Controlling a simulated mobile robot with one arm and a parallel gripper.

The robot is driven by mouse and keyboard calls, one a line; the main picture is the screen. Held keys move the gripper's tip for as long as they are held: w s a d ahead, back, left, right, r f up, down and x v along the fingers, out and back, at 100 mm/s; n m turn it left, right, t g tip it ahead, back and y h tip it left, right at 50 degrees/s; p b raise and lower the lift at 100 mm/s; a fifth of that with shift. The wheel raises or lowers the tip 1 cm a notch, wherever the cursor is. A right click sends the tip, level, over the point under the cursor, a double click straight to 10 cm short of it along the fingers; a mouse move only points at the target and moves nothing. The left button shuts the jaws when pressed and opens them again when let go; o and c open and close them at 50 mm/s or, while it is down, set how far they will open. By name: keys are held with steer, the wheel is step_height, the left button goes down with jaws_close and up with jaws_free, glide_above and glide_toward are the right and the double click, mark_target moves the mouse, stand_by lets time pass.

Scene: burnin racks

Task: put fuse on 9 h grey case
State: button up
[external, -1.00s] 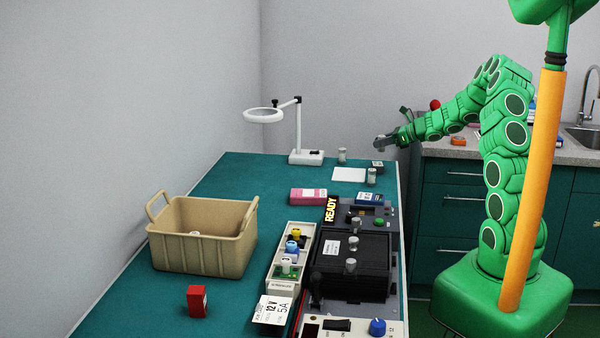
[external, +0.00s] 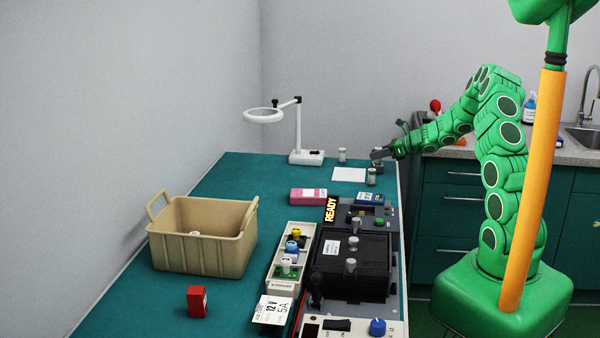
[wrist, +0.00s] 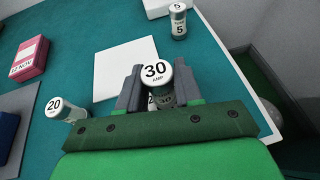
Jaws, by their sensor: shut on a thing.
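My gripper (external: 380,154) is shut on a clear fuse with a white cap reading "30 AMP" (wrist: 155,72), held upright between the dark fingers in the wrist view. A small dark grey case (external: 378,168) stands at the far right of the green table, directly under the gripper. In the wrist view the fuse and fingers mostly hide what is below; only a scrap of white label (wrist: 152,103) shows. I cannot read "9 h" or tell whether the fuse touches the case.
A "20" fuse (wrist: 62,107) and a "5" fuse (wrist: 178,22) stand nearby. A white card (wrist: 124,68) lies to the left, with a pink box (wrist: 30,58) beyond. A magnifier lamp (external: 306,157) stands behind. The table's right edge (wrist: 232,70) is close.

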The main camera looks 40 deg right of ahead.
steer(key=shift+f, duration=0.1)
steer(key=o, duration=1)
steer(key=shift+o, duration=0.2)
steer(key=v, duration=1.2)
